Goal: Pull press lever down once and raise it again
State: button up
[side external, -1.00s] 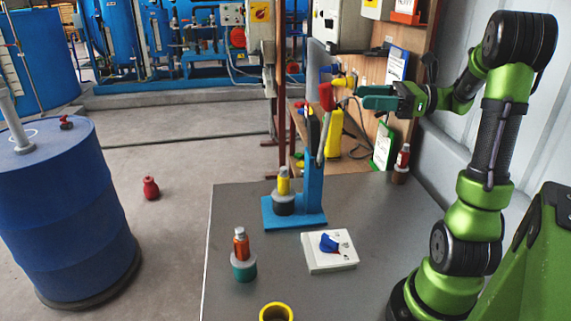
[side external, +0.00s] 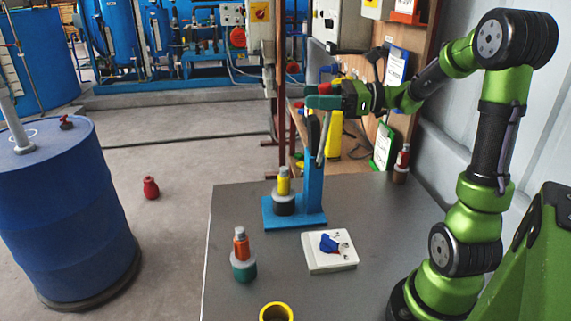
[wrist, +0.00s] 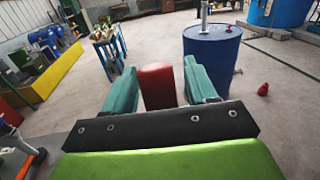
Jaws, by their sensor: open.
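The blue press (side external: 314,180) stands upright on the grey table. Its lever (side external: 323,140) is a grey bar rising to a red handle (side external: 326,88) at the top, so the lever is up. My gripper (side external: 322,101) is at the handle's height, with its green fingers partly covering the handle in the side view. In the wrist view, the red handle (wrist: 157,86) lies between the two green fingers of my gripper (wrist: 165,88). The fingers are open, with a visible gap on each side of the handle. A yellow-topped piece (side external: 284,181) sits on the press base.
A white block with a blue knob (side external: 329,250) lies in front of the press. An orange-topped bottle (side external: 242,255) and a yellow ring (side external: 276,312) are near the front left. A red-topped bottle (side external: 401,165) stands at the back right. A wooden panel rises behind.

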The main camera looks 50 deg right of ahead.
grip_shut()
jog(key=w+a+f+n+g+h, duration=0.1)
jog(key=w+a+f+g+h, duration=0.5)
jog(key=w+a, duration=0.3)
jog(key=w+a+f+g+h, duration=0.3)
jog(key=f+g+h, duration=0.2)
jog(key=f, duration=0.7)
jog(key=shift+n+g, duration=0.4)
jog(key=shift+g, duration=0.6)
jog(key=shift+a+f, duration=0.1)
jog(key=shift+f, duration=0.1)
